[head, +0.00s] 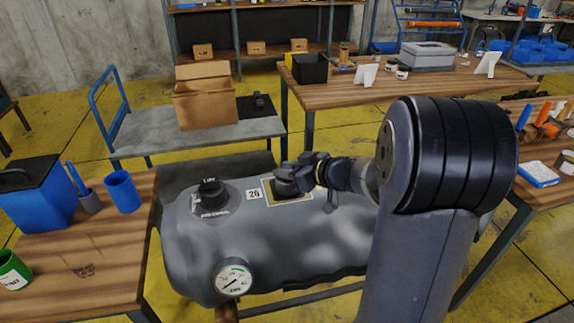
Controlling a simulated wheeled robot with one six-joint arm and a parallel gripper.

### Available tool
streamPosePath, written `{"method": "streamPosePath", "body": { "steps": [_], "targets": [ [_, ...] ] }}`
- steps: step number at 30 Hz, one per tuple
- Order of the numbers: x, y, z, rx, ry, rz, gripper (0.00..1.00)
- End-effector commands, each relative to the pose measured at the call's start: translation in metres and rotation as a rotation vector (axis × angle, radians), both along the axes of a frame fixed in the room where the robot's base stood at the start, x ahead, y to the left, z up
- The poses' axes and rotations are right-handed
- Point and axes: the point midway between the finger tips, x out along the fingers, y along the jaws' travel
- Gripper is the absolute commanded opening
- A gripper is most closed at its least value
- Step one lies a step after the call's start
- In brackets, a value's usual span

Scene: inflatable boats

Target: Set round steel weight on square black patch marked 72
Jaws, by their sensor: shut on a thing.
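My gripper (298,174) is shut on the round steel weight (286,188), a dark grey disc. The weight is at a square black patch with a pale yellowish border (302,200) on top of the grey inflatable tube (190,245). I cannot tell whether the weight touches the patch or hovers just above it. The white label (254,194) left of this patch reads 26. I see no label reading 72. My arm hides the right part of the tube.
A black valve (211,192) stands on the tube left of the label, and a round gauge (234,280) is on its front. A wooden table with a blue cup (122,191) is at left. A grey cart with a cardboard box (205,96) stands behind.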

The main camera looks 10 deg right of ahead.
Motion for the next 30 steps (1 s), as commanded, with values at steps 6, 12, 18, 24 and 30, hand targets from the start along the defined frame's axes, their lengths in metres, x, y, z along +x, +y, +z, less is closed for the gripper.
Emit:
{"method": "streamPosePath", "body": {
  "steps": [6,12,18,24,30],
  "targets": [
    [0.0008,0.0,0.0002,0.001,-0.006,0.0,0.0],
    [0.0001,0.0,-0.0022,-0.001,0.0,0.0,0.31],
    [0.0001,0.0,-0.0022,0.0,0.0,0.0,0.46],
    [0.0,0.0,-0.002,0.0,0.0,0.0,0.46],
    [-0.002,-0.0024,0.0031,0.0,-0.001,-0.002,0.46]
  ]
}}
